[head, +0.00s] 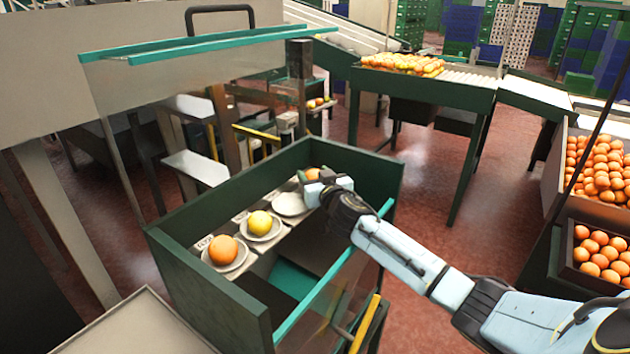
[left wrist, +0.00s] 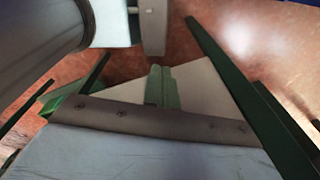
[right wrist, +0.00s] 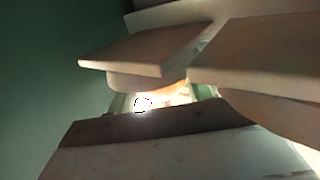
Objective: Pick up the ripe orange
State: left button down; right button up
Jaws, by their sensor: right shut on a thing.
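My right gripper (head: 310,176) is shut on an orange (head: 314,173), at the far end of the row of plates, beside the empty white plate (head: 290,204). Only part of this fruit shows; in the right wrist view the orange (right wrist: 176,91) is a bright strip, mostly hidden by pale plate-like shapes and the gripper. A deep orange fruit (head: 223,250) sits on the nearest plate. A yellow fruit (head: 260,222) sits on the middle plate. My left gripper (left wrist: 162,86) shows in the left wrist view with its green fingers together and nothing visible between them.
A dark green walled bin (head: 205,290) surrounds the plates, with a clear panel edged in teal (head: 330,280) on its near right. Crates of oranges (head: 598,205) stand at the right. A conveyor table with fruit (head: 400,64) is behind. Red floor is clear between them.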

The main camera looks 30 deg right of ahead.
aim_at(315, 171)
notch_tip(315, 171, up, 10)
jog(key=shift+f+p, duration=0.1)
jog(key=shift+p, duration=0.35)
